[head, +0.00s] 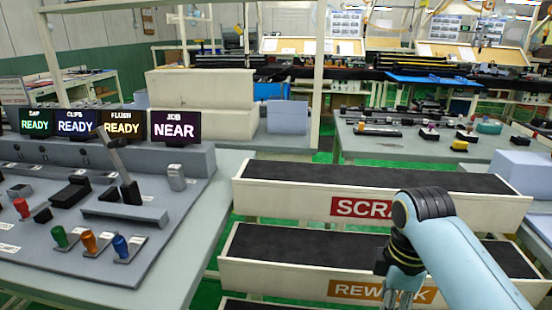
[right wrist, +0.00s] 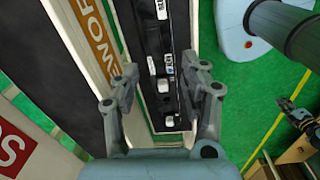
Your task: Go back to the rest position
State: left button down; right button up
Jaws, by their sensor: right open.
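My right gripper (head: 402,284) hangs at the end of the pale blue arm, in front of the REWORK bin (head: 300,281) and below the SCRAP bin (head: 270,201) in the head view. In the right wrist view, the gripper (right wrist: 163,82) has its two fingers spread apart with nothing held between them. A black strip with white pieces and labels (right wrist: 158,45) shows beyond and between the fingers, apart from them. My left gripper is outside the head view. A small dark jointed part at the right edge of the right wrist view may be it, but its jaws are unclear.
A grey console (head: 110,215) with switches and coloured knobs stands at left, its displays reading READY, READY, READY and NEAR. Behind the bins, a table (head: 400,148) carries small parts. Green floor (right wrist: 225,90) lies open right of the bins in the right wrist view.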

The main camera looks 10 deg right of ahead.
jog(key=s+d+r+m+t, duration=0.1)
jog(key=s+r+m+t, duration=0.1)
jog(key=s+r+m, duration=0.6)
jog(key=s+d+r+m+t, duration=0.15)
jog(key=s+m, duration=0.35)
jog(key=s, duration=0.7)
notch_tip(320, 180, down, 31)
jog(key=s+d+g+b, duration=0.2)
jog(key=d+b, duration=0.1)
jog(key=b, duration=0.3)
jog(key=s+d+f+b, duration=0.1)
jog(key=s+f+b, duration=0.3)
jog(key=s+f, duration=1.4)
notch_tip(320, 180, down, 4)
jog(key=shift+s+r+m+g+h, duration=0.15)
jog(key=shift+r+m+g+h, duration=0.15)
jog(key=shift+g, duration=0.15)
